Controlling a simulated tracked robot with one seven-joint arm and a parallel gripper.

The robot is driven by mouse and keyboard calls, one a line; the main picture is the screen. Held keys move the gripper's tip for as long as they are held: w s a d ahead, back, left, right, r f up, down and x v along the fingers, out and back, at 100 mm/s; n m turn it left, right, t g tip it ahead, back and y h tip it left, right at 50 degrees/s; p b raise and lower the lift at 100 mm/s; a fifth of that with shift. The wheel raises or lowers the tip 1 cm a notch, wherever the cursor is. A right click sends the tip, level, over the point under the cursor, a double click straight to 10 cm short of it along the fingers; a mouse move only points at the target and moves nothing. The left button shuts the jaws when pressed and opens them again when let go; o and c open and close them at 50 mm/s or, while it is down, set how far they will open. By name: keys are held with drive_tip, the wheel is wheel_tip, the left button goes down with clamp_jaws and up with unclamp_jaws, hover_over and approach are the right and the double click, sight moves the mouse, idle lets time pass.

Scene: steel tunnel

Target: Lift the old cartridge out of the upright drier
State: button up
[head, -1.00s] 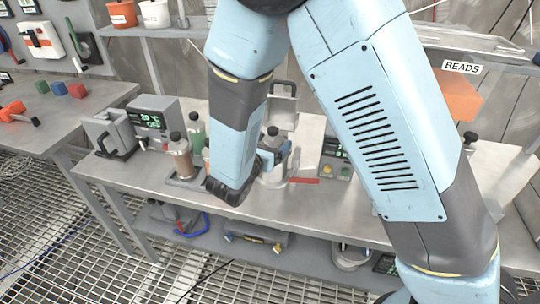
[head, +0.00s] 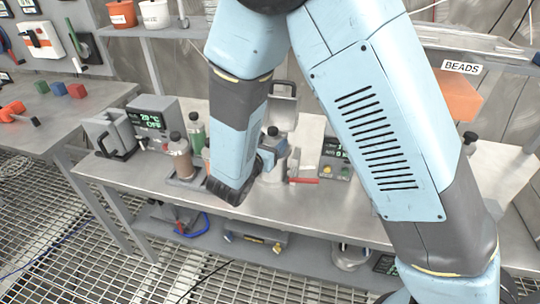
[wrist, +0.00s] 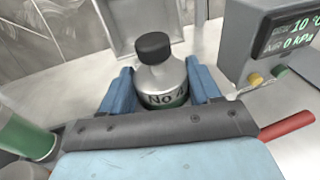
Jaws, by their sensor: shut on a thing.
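The cartridge (wrist: 163,72) is a silvery bottle with a black cap and a dark label starting "No"; a green band shows low on it. It stands about upright in the wrist view. My gripper (wrist: 162,92) is shut on it, with one blue finger on each side. In the head view my gripper (head: 274,149) is partly behind my arm, and the cartridge's black cap (head: 272,131) shows above it. A pale cylindrical body, seemingly the upright drier (head: 272,174), shows below the gripper. The cartridge's lower end is hidden.
A grey control box (wrist: 262,50) reading 10 °C and 0 kPa stands close on the right. A red handle (wrist: 287,125) sticks out beside the gripper. A raised grey lid (head: 283,92) stands behind. Bottles (head: 180,160) stand on the left.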

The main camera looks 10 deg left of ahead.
clamp_jaws()
